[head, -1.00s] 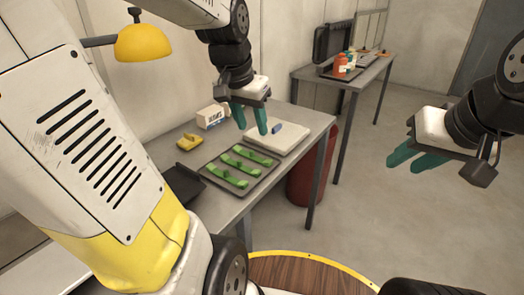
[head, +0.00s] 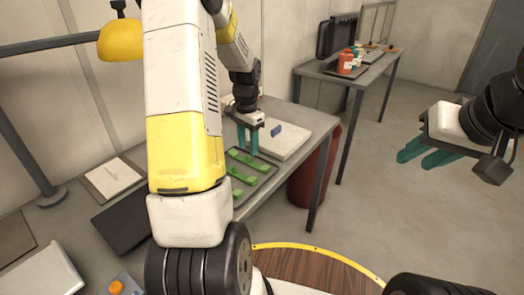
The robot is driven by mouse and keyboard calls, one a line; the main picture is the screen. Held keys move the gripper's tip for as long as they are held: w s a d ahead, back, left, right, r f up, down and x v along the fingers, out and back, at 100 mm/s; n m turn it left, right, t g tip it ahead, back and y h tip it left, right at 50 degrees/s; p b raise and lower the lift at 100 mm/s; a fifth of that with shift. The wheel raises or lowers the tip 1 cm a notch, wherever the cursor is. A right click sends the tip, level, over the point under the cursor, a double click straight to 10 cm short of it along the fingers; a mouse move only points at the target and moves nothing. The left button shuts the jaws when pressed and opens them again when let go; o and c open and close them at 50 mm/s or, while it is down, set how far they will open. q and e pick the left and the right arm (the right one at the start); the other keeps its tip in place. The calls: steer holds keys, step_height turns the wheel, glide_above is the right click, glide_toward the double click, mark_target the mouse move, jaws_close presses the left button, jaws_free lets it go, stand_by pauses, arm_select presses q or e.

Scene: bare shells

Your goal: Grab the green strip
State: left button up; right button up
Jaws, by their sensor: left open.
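Several green strips lie on a dark tray (head: 269,179) on the near table, partly hidden by my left arm. The far strip (head: 256,163), the middle strip (head: 242,176) and the near strip (head: 237,192) lie roughly parallel. My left gripper (head: 248,151) points down with its teal fingers apart and nothing between them. Its tips overlap the far end of the tray, just beyond the far strip in the picture; their height above it I cannot tell. My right gripper (head: 417,160) is open and empty, out over the floor at the right.
A yellow lamp (head: 117,40), a clipboard (head: 113,178) and a dark panel (head: 122,220) are left. A red bin (head: 312,180) stands beside the table.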

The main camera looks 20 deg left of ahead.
mark_target(248, 156)
arm_select(q)
step_height(248, 156, down, 4)
steer(key=shift+f, duration=0.1)
jaws_close()
stand_by(0.5)
